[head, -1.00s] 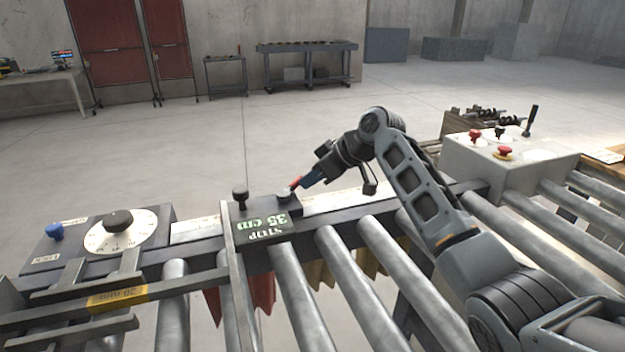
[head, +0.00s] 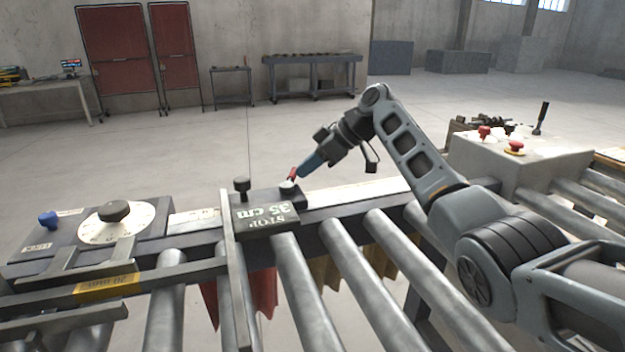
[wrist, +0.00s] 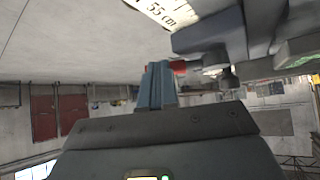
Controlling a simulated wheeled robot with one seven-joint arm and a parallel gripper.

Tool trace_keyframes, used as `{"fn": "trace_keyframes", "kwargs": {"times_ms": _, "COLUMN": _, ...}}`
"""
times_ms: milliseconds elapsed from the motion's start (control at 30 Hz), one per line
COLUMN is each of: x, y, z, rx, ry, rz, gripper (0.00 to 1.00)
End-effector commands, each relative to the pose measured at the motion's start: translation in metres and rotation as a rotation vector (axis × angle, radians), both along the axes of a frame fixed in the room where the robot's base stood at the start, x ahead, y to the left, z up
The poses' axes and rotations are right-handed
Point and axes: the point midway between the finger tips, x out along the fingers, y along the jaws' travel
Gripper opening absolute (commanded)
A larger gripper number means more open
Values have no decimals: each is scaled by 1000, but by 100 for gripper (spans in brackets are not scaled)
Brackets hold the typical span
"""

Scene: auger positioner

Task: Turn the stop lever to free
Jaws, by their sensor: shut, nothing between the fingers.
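The stop block (head: 268,212), dark and labelled "STOP 35 cm", sits on the rail beside the rollers. Its stop lever has a pale round pivot (head: 288,187) and a short red handle (head: 293,173) pointing up. My gripper (head: 304,172) has blue fingers, shut with nothing between them, right beside the red handle on its right. In the wrist view, my gripper (wrist: 160,78) points at the block (wrist: 210,42), with the red handle (wrist: 178,66) just right of the fingertips. I cannot tell whether they touch. Any markings by the lever are not readable.
A black knob (head: 241,186) stands on the block's left part. Further left is a round dial (head: 117,222) with a blue knob (head: 48,219) beside it. A control box (head: 510,160) with red buttons stands at the right. Steel rollers (head: 305,290) fill the front.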

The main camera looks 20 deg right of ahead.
Motion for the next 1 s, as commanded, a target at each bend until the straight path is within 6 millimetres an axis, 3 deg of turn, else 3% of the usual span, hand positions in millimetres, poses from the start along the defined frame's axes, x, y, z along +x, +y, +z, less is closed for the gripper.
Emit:
{"fn": "trace_keyframes", "kwargs": {"times_ms": 400, "x": 17, "y": 17, "z": -3, "rx": -2, "ry": 3, "rz": -2, "gripper": 0}}
{"fn": "trace_keyframes", "kwargs": {"times_ms": 1000, "x": 22, "y": 25, "z": -1, "rx": -1, "ry": 2, "rz": -3, "gripper": 0}}
